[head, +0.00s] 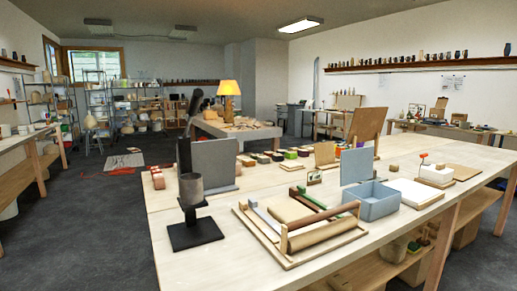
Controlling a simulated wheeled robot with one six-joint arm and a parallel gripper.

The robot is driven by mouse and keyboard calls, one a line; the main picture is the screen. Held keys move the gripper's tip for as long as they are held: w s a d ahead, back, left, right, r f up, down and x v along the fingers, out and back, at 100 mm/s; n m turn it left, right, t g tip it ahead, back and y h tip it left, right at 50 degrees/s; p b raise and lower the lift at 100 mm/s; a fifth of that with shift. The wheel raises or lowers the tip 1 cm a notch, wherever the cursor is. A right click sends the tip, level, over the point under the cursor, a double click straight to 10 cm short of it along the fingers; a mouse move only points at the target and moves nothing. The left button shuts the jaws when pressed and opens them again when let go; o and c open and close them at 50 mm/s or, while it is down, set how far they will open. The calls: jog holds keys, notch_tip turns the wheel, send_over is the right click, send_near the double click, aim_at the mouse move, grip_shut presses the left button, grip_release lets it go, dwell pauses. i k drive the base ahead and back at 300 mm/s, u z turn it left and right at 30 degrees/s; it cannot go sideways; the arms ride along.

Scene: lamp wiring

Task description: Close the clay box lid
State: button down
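A blue-grey open-topped box (378,207) stands near the front edge of the long pale table, right of centre. My gripper is not in view.
A wooden tray with a rolling pin (322,234) lies left of the box on the table (240,265). A white slab (415,193) lies close on its right. A dark stand with a grey cylinder (191,188) is at the front left. Dark floor lies open at left.

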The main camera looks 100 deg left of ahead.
aim_at(357, 164)
jog(key=u, duration=1.1)
jog(key=i, duration=2.85)
jog(key=u, duration=2.6)
jog(key=i, duration=0.35)
jog(key=u, duration=0.05)
